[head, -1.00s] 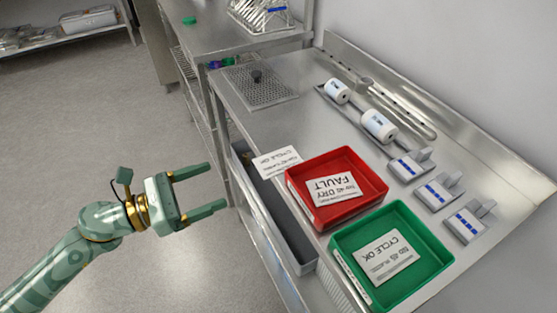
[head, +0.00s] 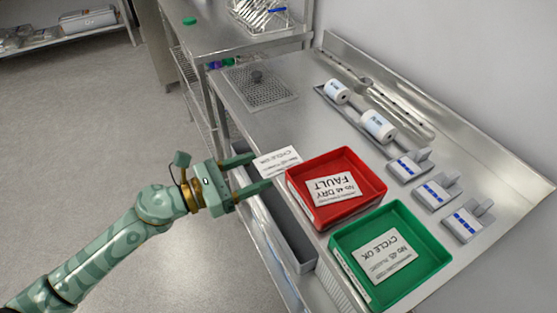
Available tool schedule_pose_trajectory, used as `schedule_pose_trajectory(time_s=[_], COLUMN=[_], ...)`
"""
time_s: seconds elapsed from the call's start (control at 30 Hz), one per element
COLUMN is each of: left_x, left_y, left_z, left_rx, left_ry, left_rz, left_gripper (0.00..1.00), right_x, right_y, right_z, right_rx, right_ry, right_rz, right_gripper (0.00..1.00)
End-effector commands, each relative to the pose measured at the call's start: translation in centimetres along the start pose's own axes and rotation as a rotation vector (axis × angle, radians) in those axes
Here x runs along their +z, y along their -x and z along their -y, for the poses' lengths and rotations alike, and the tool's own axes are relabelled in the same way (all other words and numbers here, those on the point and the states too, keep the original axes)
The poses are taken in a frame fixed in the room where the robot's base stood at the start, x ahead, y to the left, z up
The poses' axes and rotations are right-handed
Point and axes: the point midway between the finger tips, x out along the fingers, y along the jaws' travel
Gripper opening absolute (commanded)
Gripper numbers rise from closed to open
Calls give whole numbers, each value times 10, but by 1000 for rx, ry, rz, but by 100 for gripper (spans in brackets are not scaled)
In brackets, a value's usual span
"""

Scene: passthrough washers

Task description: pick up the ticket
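A white ticket (head: 277,162) printed "CYCLE OK" lies at the left edge of the metal counter, beside the red tray, with part of it sticking out past the edge. My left gripper (head: 258,172) is open, its two fingers pointing right toward the ticket. The upper fingertip is close to the ticket's left end in the picture; I cannot tell whether they touch. Another ticket (head: 333,190) marked "FAULT" lies in the red tray (head: 370,176). A further "CYCLE OK" ticket (head: 386,256) lies in the green tray (head: 425,262). My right gripper is not in view.
The metal counter (head: 300,118) holds a drain grate (head: 260,86), two paper rolls (head: 378,126) and several grey blocks with blue marks (head: 437,194). A long grey bin (head: 292,240) hangs below the counter's left edge. The floor at left is clear.

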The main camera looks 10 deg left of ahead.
Motion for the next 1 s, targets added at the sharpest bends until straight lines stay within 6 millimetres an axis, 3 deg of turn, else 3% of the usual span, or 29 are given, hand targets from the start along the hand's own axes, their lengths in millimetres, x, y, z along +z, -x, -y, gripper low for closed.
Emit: schedule_pose_trajectory(time_s=[0.03, 0.1, 0.57, 0.77, 1.0], left_x=[0, 0, 5, 34, 86], left_y=[0, 0, 0, 1, 24], left_z=[0, 0, 0, 0, 32], left_rx=[0, 0, 0, 1, -2], left_ry=[0, 0, -2, -8, -7], left_rz=[0, 0, 1, 2, 2], left_gripper=[47, 32, 31, 31, 31], right_x=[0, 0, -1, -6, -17], right_y=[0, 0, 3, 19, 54], right_z=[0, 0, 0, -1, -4], right_rx=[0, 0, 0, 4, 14], right_ry=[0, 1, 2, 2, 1], right_rz=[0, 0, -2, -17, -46], right_gripper=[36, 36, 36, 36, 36])
